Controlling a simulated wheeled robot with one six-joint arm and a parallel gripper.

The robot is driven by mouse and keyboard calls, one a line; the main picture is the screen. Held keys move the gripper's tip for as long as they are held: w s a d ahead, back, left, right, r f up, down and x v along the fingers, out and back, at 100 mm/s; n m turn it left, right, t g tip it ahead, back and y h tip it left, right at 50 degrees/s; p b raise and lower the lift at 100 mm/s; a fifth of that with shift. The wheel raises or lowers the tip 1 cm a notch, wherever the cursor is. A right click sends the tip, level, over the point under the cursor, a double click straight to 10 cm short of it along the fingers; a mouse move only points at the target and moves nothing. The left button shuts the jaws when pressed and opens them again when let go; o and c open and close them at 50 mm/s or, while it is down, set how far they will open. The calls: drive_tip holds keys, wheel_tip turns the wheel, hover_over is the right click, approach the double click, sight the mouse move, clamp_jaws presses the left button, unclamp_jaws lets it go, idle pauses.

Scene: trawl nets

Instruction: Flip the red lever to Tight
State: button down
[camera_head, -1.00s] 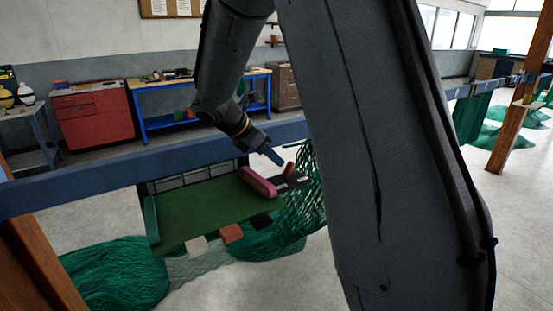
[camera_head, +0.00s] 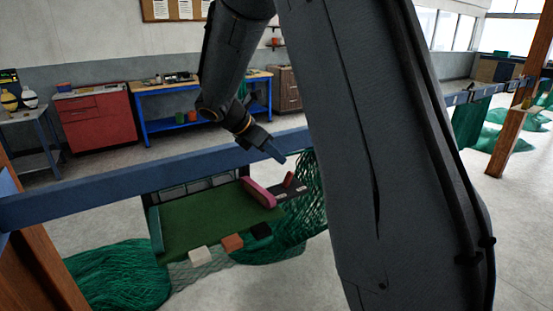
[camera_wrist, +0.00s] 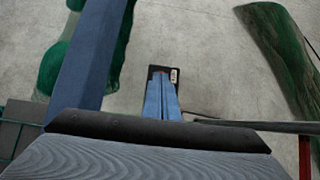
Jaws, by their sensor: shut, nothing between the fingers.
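The red lever (camera_head: 288,180) is a small red stub on a dark plate (camera_head: 293,190) at the right end of the green board. In the head view my gripper (camera_head: 281,157) is above the lever, with a visible gap between them. Its blue fingers are shut and empty. In the wrist view the shut fingers (camera_wrist: 162,98) reach over the dark plate (camera_wrist: 154,71), which carries a small pale label (camera_wrist: 174,74). There the fingers cover most of the lever. The label's writing is too small to read, and I cannot tell the lever's setting.
A pink bar (camera_head: 259,193) lies left of the lever. White (camera_head: 200,254), orange (camera_head: 233,243) and black (camera_head: 261,230) blocks line the front edge. Green netting (camera_head: 312,195) hangs at right.

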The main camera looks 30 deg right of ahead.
wheel_tip(320, 180, up, 7)
drive_tip(key=d+p, duration=0.1)
drive_tip(key=p, duration=0.1)
drive_tip(key=shift+d+p, duration=0.35)
drive_tip(key=shift+a+f, duration=0.1)
drive_tip(key=shift+f, duration=0.1)
